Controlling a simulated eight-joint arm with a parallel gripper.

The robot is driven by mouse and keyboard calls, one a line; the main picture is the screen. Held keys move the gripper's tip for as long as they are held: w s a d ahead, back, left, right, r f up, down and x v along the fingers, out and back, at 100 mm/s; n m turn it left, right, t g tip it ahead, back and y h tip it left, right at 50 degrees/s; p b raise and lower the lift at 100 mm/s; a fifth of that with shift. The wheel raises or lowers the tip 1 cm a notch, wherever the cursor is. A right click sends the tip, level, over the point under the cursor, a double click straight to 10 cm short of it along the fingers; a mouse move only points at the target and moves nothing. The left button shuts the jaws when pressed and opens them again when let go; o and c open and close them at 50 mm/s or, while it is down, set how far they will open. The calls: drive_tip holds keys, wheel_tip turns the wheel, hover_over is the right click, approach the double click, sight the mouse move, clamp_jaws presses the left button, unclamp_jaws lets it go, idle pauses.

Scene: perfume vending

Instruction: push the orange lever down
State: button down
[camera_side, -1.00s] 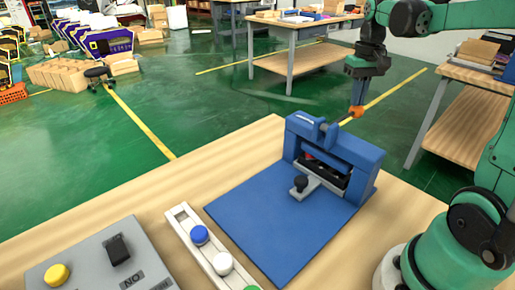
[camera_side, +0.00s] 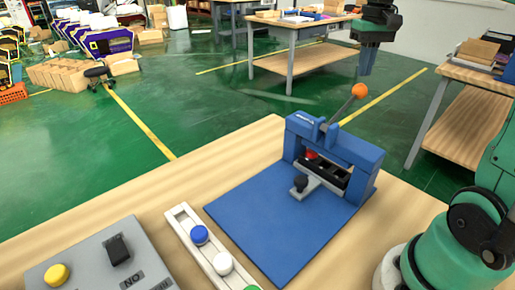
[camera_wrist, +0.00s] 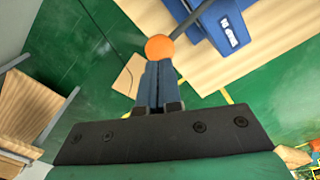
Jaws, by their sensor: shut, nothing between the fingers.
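The orange lever's round orange knob (camera_side: 358,90) sits on a grey rod that slants up and to the right from the top of the blue press (camera_side: 335,150). In the wrist view the knob (camera_wrist: 159,47) appears just beyond the tips of my gripper (camera_wrist: 158,66), whose fingers are together and empty. Under the press, a red piece (camera_side: 311,154) shows on a dark holder.
The press stands on a blue base plate (camera_side: 275,220) on a wooden table. A white tray (camera_side: 210,250) with coloured caps and a grey button box (camera_side: 100,265) stand at the left. Another wooden table (camera_side: 455,130) is at the right.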

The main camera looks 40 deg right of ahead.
drive_tip(key=shift+r, duration=2.3)
drive_tip(key=shift+a, duration=0.1)
drive_tip(key=a+f+n+t, duration=0.1)
drive_tip(key=a, duration=0.2)
drive_tip(key=w+a+f+n+t, duration=0.1)
drive_tip(key=a+f, duration=0.1)
drive_tip(key=a, duration=0.1)
drive_tip(key=a+f+n+t+h, duration=0.1)
drive_tip(key=a+f, duration=0.1)
drive_tip(key=a, duration=0.1)
drive_tip(key=shift+w+a+f, duration=0.15)
drive_tip(key=shift+w+a, duration=0.1)
drive_tip(key=shift+a, duration=0.15)
drive_tip(key=s+a+f+n+t+y, duration=0.1)
drive_tip(key=s+a+f+n+t, duration=0.2)
drive_tip(key=a+f, duration=0.5)
drive_tip(key=shift+a+f+t, duration=0.2)
drive_tip(key=shift+a+t, duration=0.4)
drive_tip(key=shift+a, duration=0.1)
